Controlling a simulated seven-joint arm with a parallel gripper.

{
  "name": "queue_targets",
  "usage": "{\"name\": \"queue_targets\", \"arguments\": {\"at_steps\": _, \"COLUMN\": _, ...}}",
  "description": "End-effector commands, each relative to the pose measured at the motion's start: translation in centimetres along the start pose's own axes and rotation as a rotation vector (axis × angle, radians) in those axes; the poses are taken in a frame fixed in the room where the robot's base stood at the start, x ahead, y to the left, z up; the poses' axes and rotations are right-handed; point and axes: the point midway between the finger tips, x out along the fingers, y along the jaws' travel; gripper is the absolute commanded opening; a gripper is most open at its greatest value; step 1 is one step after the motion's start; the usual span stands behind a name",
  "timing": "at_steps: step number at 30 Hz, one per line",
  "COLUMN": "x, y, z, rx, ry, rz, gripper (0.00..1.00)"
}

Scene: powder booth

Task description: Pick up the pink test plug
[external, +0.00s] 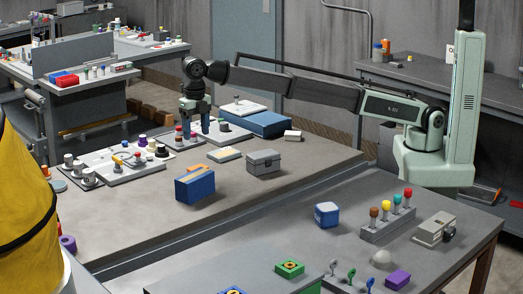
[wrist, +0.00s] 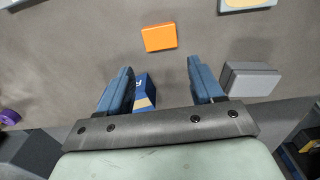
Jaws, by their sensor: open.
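I cannot make out a pink test plug for certain in either view. In the external view, small knobs and plugs in several colours stand on pale boards at the left of the long bench, too small to tell apart; one pinkish-red top (external: 179,129) shows just left of my gripper (external: 197,128). My gripper points down over the far part of the bench, by these boards. In the wrist view, my gripper (wrist: 160,65) has its two blue fingers wide apart with nothing held between them. No pink plug shows in the wrist view.
A blue box (external: 195,188), an orange block (wrist: 159,37) and a grey case (external: 263,162) stand on the bench. A flat blue case (external: 268,124) lies behind. The nearer table holds a rack of coloured knobs (external: 388,229). Open bench (external: 310,165) lies right of the grey case.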

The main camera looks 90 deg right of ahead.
Motion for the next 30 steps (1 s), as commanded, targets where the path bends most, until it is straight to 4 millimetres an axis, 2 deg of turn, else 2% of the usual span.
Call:
{"name": "queue_targets", "arguments": {"at_steps": 1, "x": 0.0, "y": 0.0, "z": 0.0, "rx": 0.0, "ry": 0.0, "rz": 0.0, "gripper": 0.61}}
{"name": "queue_targets", "arguments": {"at_steps": 7, "x": 0.0, "y": 0.0, "z": 0.0, "rx": 0.0, "ry": 0.0, "rz": 0.0, "gripper": 0.43}}
{"name": "queue_targets", "arguments": {"at_steps": 14, "x": 0.1, "y": -0.1, "z": 0.1, "rx": 0.002, "ry": -0.004, "rz": -0.001, "gripper": 0.43}}
{"name": "queue_targets", "arguments": {"at_steps": 17, "x": 0.9, "y": -0.6, "z": 0.5, "rx": 0.021, "ry": -0.039, "rz": -0.011, "gripper": 0.43}}
{"name": "queue_targets", "arguments": {"at_steps": 20, "x": 2.6, "y": -1.8, "z": 1.7, "rx": 0.064, "ry": -0.127, "rz": -0.031, "gripper": 0.43}}
{"name": "queue_targets", "arguments": {"at_steps": 24, "x": 5.5, "y": -4.4, "z": 4.4, "rx": 0.149, "ry": -0.329, "rz": -0.069, "gripper": 0.43}}
{"name": "queue_targets", "arguments": {"at_steps": 30, "x": 7.8, "y": -8.3, "z": 8.2, "rx": 0.237, "ry": -0.654, "rz": -0.103, "gripper": 0.43}}
